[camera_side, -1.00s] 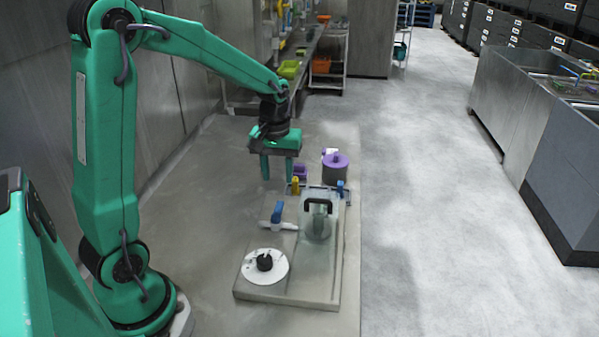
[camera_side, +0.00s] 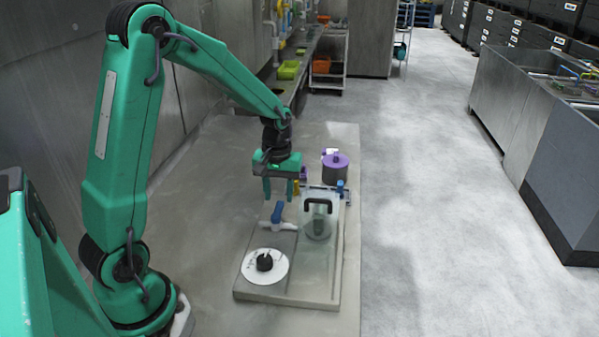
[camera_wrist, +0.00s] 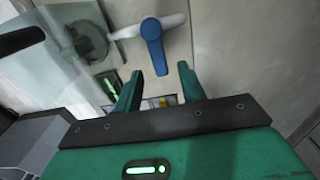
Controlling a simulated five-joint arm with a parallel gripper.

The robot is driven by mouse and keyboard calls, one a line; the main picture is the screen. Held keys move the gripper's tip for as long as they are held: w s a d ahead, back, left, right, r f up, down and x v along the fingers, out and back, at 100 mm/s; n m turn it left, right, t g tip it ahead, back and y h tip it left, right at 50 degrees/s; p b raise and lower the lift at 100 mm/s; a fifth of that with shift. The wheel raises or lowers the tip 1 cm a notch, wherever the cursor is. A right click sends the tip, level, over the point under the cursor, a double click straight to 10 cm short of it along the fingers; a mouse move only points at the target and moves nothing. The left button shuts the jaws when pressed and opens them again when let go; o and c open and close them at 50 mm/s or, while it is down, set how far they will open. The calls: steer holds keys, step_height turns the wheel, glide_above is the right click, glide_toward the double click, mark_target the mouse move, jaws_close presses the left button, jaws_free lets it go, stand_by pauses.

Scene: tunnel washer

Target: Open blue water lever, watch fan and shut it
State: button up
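The blue water lever (camera_side: 277,212) stands on a white pipe fitting (camera_side: 280,226) on the grey board (camera_side: 290,288). In the wrist view the blue lever (camera_wrist: 153,41) lies ahead of my fingertips, crosswise to the white fitting (camera_wrist: 124,33). My gripper (camera_side: 280,198) is above and a little behind the lever in the side view. Its fingers (camera_wrist: 160,68) are apart with nothing between them. The fan (camera_side: 319,225) appears as a dark, blurred shape inside a clear housing with a black handle (camera_side: 318,203), right of the lever.
A yellow part (camera_side: 296,187), a small blue part (camera_side: 340,184) and a purple-topped container (camera_side: 335,168) stand at the back. The mat left of the board is clear.

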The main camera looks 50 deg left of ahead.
steer(key=shift+f, duration=1.2)
jaws_close()
